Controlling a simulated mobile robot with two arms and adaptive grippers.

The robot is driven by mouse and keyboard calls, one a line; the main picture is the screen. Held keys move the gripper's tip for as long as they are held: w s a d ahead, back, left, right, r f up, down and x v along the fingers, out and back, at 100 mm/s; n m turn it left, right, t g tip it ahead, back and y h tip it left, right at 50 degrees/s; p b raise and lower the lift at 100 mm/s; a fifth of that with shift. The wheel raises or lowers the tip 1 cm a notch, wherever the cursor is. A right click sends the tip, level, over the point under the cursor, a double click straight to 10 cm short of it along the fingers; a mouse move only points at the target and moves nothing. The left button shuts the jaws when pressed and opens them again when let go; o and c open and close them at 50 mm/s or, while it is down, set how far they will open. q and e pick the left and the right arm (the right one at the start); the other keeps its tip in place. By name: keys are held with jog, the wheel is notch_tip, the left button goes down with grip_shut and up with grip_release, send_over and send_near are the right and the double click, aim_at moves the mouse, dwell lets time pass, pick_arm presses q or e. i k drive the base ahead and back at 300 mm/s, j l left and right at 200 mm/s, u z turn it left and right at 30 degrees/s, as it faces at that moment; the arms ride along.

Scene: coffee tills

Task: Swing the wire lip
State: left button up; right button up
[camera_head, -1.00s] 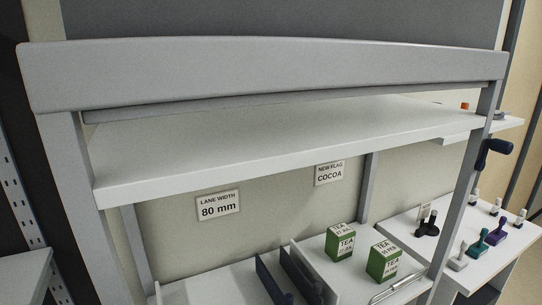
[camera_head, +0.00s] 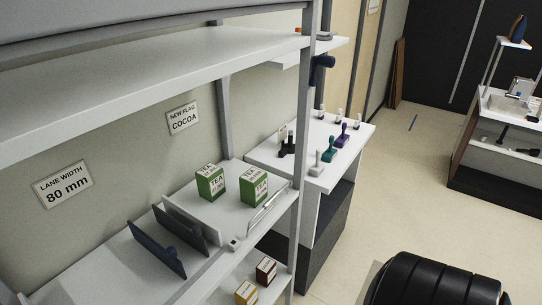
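The wire lip (camera_head: 265,207) is a thin pale metal loop at the front right edge of the white middle shelf (camera_head: 120,268). It lies at a slant in front of two green tea boxes, a left tea box (camera_head: 210,183) and a right tea box (camera_head: 253,187). A small pale block (camera_head: 234,243) sits at its near end. Neither of my grippers shows in this view.
Dark blue dividers (camera_head: 157,248) stand left of the tea boxes. A grey post (camera_head: 298,200) rises close to the wire lip. A side table (camera_head: 330,150) with several stamps stands behind. Small boxes (camera_head: 265,268) sit on a lower shelf. Open floor (camera_head: 400,180) lies to the right.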

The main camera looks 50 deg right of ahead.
aim_at(277, 194)
jog(key=l+u, duration=0.35)
jog(key=l, duration=0.4)
jog(key=k+l+u, duration=0.1)
jog(key=l+u, duration=0.3)
jog(key=l, duration=0.3)
